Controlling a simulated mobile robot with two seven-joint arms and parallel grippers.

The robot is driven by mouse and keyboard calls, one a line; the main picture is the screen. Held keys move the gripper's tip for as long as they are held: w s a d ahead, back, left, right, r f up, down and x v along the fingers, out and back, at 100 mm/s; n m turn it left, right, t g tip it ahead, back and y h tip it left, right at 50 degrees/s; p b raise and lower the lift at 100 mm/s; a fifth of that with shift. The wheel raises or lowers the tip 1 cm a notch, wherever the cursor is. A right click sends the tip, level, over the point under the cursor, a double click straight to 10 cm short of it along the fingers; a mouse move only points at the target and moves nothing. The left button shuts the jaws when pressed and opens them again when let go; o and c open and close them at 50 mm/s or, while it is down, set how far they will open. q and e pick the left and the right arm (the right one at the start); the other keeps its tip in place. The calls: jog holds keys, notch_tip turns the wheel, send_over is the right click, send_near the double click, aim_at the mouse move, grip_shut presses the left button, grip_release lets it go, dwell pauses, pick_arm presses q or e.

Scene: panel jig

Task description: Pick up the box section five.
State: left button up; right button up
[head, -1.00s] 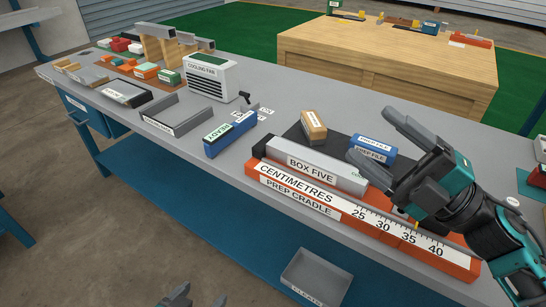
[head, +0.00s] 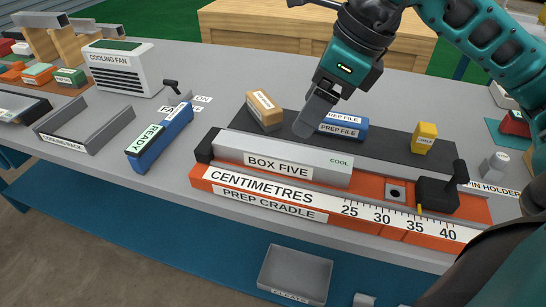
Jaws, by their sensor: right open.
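Box section five is a grey bar (head: 283,156) labelled BOX FIVE, with COOL in green at its right end. It lies lengthwise in the orange prep cradle (head: 215,187), along the centimetre scale. Its left end is by a black end block. My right gripper (head: 312,119) points down just behind and above the bar, open and seemingly apart from it. Its fingers overlap in the head view, so the gap between them is hidden. Only grey tips of my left gripper (head: 384,302) show at the bottom edge.
A black clamp (head: 437,194) sits on the cradle's right part. Behind the cradle, a dark mat (head: 385,147) holds a tan block (head: 264,110), blue prep files (head: 343,126) and a yellow block (head: 424,138). A blue READY block (head: 160,138) is to the left.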

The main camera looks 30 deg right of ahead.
aim_at(282, 150)
jog(key=x, duration=0.4)
jog(key=shift+b, duration=0.3)
jog(key=shift+a+b+x, duration=0.15)
jog(key=shift+b+x, duration=0.1)
jog(key=shift+x, duration=1.15)
jog(key=shift+a+b+x, duration=0.2)
jog(key=shift+b+x, duration=0.05)
jog(key=shift+x, duration=1.2)
pick_arm(q)
jog(key=shift+s+f, duration=0.2)
jog(key=shift+f, duration=1)
pick_arm(e)
jog(key=shift+r, duration=0.15)
pick_arm(q)
jog(key=shift+w, duration=0.1)
pick_arm(e)
grip_shut()
